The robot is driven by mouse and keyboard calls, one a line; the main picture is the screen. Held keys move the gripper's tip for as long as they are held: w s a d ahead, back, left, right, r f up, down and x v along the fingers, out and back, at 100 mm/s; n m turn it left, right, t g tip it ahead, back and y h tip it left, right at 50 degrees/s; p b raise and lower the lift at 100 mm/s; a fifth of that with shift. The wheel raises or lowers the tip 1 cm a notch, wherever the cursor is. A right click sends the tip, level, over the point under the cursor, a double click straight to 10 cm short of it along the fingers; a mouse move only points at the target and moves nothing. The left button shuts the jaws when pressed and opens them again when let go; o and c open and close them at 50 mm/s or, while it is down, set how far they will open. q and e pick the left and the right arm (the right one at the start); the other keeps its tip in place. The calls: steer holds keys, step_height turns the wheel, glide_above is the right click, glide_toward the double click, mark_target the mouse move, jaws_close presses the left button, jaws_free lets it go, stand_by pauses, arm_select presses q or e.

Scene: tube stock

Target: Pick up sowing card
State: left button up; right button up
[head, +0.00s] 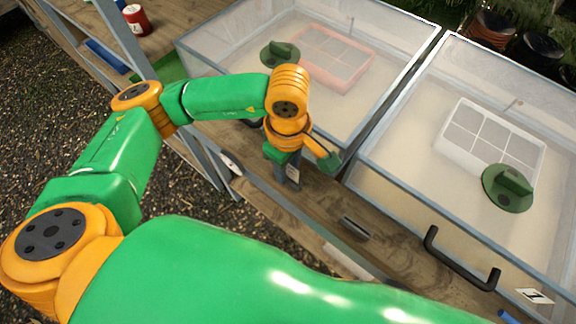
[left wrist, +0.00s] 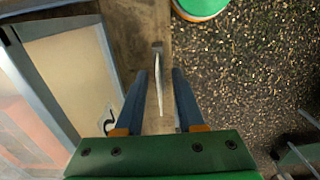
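A thin pale card (left wrist: 159,88) shows nearly edge-on in the left wrist view, beside a small grey block (left wrist: 157,47); I take it for the sowing card. My left gripper (left wrist: 160,76) is open, with one blue finger on each side of the card and a gap on both sides. In the head view my left gripper (head: 288,180) points down over the wooden bench, by the front edge of the left frame. The arm and hand hide what lies between the fingers there. My right gripper is not in view.
Two clear-lidded cold frames (head: 400,75) (head: 380,200) stand on the bench (head: 405,262), with trays inside. A black handle (head: 460,265) juts from the right one. A grey piece (head: 357,228) and a white marked plate (head: 230,161) are near the bench front. A red can (head: 137,20) stands back left.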

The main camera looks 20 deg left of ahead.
arm_select(q)
steer(key=shift+w+a+f, duration=0.1)
jaws_close()
